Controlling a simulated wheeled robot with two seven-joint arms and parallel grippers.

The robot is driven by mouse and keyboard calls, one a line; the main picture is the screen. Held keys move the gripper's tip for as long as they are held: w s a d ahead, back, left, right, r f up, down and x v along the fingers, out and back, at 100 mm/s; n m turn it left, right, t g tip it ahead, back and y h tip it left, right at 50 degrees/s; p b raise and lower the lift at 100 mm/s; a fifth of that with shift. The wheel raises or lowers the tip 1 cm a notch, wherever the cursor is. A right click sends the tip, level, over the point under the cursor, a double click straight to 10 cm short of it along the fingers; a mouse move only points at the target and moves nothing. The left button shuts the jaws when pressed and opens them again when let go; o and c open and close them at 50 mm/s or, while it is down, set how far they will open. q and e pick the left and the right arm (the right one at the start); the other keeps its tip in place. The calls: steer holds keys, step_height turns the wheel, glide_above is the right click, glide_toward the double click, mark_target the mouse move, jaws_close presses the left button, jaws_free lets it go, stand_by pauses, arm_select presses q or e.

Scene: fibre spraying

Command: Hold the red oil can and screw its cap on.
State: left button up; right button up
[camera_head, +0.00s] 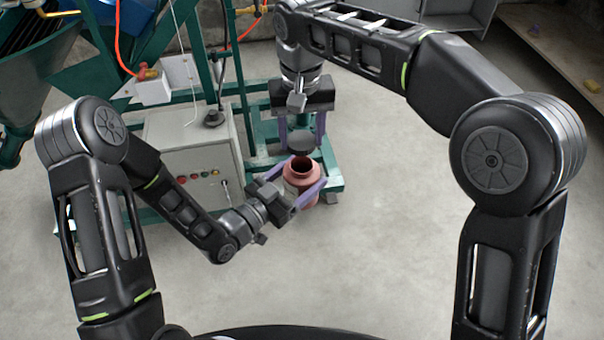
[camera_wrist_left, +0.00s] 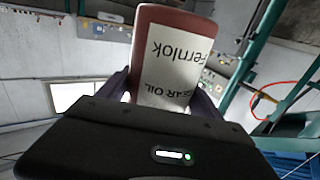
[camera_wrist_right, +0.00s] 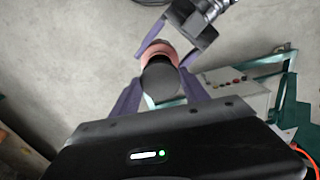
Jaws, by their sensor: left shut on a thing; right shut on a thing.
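The red oil can (camera_head: 300,178) is upright in the head view, its round mouth open at the top. My left gripper (camera_head: 305,190) is shut on the can's body from the lower left. In the left wrist view the can (camera_wrist_left: 172,60) shows a white label reading "Fernlok" and "GEAR OIL". The dark round cap (camera_head: 303,143) is between the purple fingers of my right gripper (camera_head: 302,138), which is shut on it. The cap is above the can and apart from its mouth in the head view. In the right wrist view the cap (camera_wrist_right: 160,82) hides part of the can (camera_wrist_right: 158,50).
A green metal frame (camera_head: 333,160) stands behind the can. A pale control box (camera_head: 185,150) with coloured buttons stands to its left. An orange hose (camera_head: 118,40) hangs at the upper left. Open concrete floor (camera_head: 390,230) lies to the right.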

mark_target(302, 165)
steer(key=shift+f, duration=2)
steer(key=shift+s, duration=0.1)
steer(key=shift+f, duration=0.9)
steer(key=shift+f, duration=0.55)
